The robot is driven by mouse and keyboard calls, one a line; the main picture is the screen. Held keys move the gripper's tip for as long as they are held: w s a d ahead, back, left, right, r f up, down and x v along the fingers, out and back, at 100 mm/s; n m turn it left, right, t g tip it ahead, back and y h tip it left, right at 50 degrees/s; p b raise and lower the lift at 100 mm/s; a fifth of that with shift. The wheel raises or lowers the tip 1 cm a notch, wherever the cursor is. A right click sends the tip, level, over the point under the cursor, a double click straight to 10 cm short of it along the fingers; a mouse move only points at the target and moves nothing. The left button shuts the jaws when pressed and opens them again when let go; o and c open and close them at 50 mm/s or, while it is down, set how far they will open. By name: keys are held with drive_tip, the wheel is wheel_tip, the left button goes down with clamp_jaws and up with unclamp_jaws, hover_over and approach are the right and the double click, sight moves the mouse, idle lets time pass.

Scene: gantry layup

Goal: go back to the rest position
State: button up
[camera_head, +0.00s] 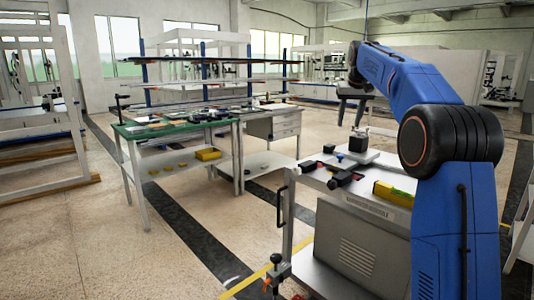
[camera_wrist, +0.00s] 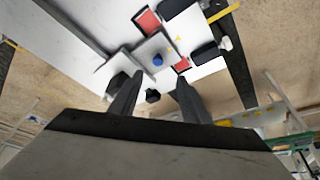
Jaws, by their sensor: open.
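My gripper (camera_wrist: 155,100) shows in the wrist view with its two dark fingers apart and nothing between them. Behind the fingertips lies a white work surface with a blue knob (camera_wrist: 158,60), red-topped blocks (camera_wrist: 147,21) and black parts (camera_wrist: 204,52). In the head view my blue arm rises at the right and bends over toward the back. The gripper's fingers cannot be made out clearly in that view.
A white-topped cabinet (camera_head: 362,243) stands close in front, bearing a yellow level (camera_head: 393,194), black and red blocks (camera_head: 341,181) and a plate with a dark block (camera_head: 358,143). A green-topped workbench (camera_head: 150,131) stands left of it. Open floor (camera_head: 120,240) lies at front left.

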drive_tip(key=s+a+f, duration=0.2)
drive_tip(key=s, duration=0.8)
drive_tip(key=s+a+f, duration=0.2)
drive_tip(key=s+a, duration=0.1)
drive_tip(key=s, duration=0.7)
drive_tip(key=s+a+f, duration=0.2)
drive_tip(key=s, duration=0.8)
drive_tip(key=s+a+f, duration=0.1)
drive_tip(key=s+f, duration=1)
drive_tip(key=s, duration=0.3)
drive_tip(key=s+a+f+n, duration=0.1)
drive_tip(key=s+f, duration=1)
drive_tip(key=s, duration=0.2)
drive_tip(key=shift+s+a+f+y, duration=0.3)
drive_tip(key=shift+s, duration=0.05)
